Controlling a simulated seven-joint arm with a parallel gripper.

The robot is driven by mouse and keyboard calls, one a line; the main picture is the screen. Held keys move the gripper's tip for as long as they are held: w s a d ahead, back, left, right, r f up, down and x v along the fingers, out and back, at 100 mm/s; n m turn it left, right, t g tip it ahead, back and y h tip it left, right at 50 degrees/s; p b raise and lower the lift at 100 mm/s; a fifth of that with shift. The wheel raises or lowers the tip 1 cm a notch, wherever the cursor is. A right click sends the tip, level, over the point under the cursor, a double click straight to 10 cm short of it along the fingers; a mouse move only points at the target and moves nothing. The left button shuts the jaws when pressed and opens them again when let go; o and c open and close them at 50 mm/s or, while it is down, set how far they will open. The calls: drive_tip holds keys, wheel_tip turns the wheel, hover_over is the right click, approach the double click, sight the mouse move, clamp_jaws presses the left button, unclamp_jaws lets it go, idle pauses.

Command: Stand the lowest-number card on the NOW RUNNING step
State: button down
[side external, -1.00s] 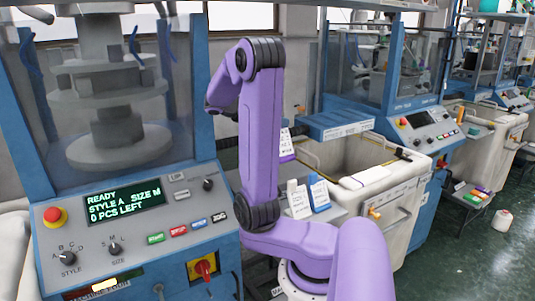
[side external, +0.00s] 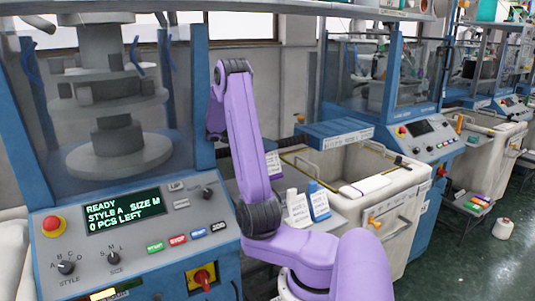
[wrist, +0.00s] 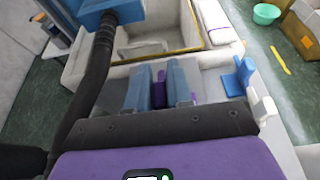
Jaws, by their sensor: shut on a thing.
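In the wrist view my gripper (wrist: 158,76) has its two grey-blue fingers around a purple card holder (wrist: 160,91). In the side view the fingers are hidden behind my arm. The purple-based card (side external: 272,163) shows there beside the arm, its white face carrying print too small to read. A white-based card (side external: 298,208) and a blue-based card (side external: 319,201) stand side by side on a light shelf. In the wrist view the blue holder (wrist: 242,76) and the white holder (wrist: 265,106) stand to the right of my gripper. I cannot read which step is marked NOW RUNNING.
A blue box (side external: 335,134) with an unreadable label sits above a cream bin (side external: 385,205). The machine panel (side external: 130,235) at left reads READY, STYLE A, SIZE M, 0 PCS LEFT. In the wrist view a dark hose (wrist: 88,75) runs left of the fingers.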

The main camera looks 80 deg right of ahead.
sight(267, 153)
drive_tip(key=shift+f, duration=1.6)
drive_tip(key=shift+f, duration=0.15)
drive_tip(key=c, duration=1)
unclamp_jaws()
